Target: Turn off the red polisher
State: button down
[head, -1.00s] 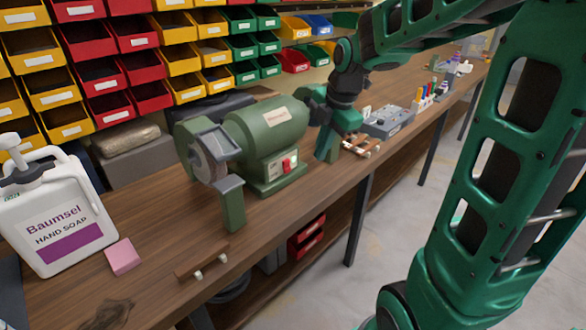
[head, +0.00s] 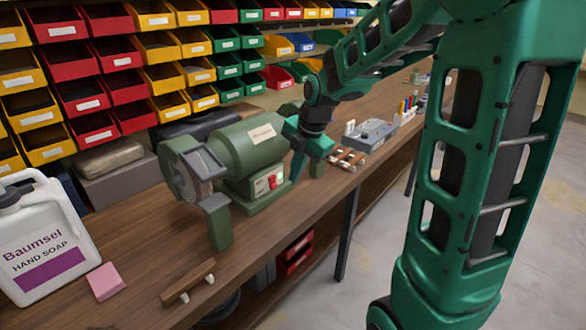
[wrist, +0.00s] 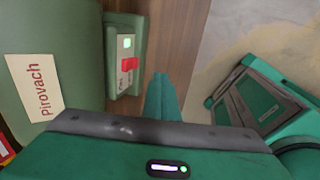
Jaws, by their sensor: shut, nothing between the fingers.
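The bench machine in view is green (head: 250,145), not red, with a grey wheel at its left end and a name label. Its pale switch box (head: 259,187) faces the front edge and bears a red switch (head: 273,181). In the wrist view the red switch (wrist: 129,64) sits beside a lit green indicator (wrist: 127,42). My gripper (head: 297,174) is shut and empty, pointing down just right of the switch box. In the wrist view my gripper's fingers (wrist: 162,98) are right of and below the switch, with a gap seen between.
The wooden bench holds a soap jug (head: 42,240), a pink block (head: 105,281), a wooden handle piece (head: 187,283) and a grey device (head: 370,133) farther right. Shelves of coloured bins (head: 130,60) stand behind. Free floor (head: 375,270) lies before the bench.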

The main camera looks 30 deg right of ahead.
aim_at(273, 182)
jog(key=x, duration=0.6)
jog(key=shift+w+a+f, duration=0.1)
jog(key=shift+w+f, duration=0.05)
jog(key=shift+w+a+f, duration=0.1)
jog(key=shift+w+a, duration=0.05)
jog(key=shift+w, duration=0.4)
jog(key=shift+w+a, duration=0.2)
jog(key=shift+w, duration=0.3)
jog(key=shift+w+a+f, duration=0.1)
jog(key=shift+w+a, duration=0.15)
jog(key=shift+w, duration=0.35)
jog(key=shift+d, duration=0.1)
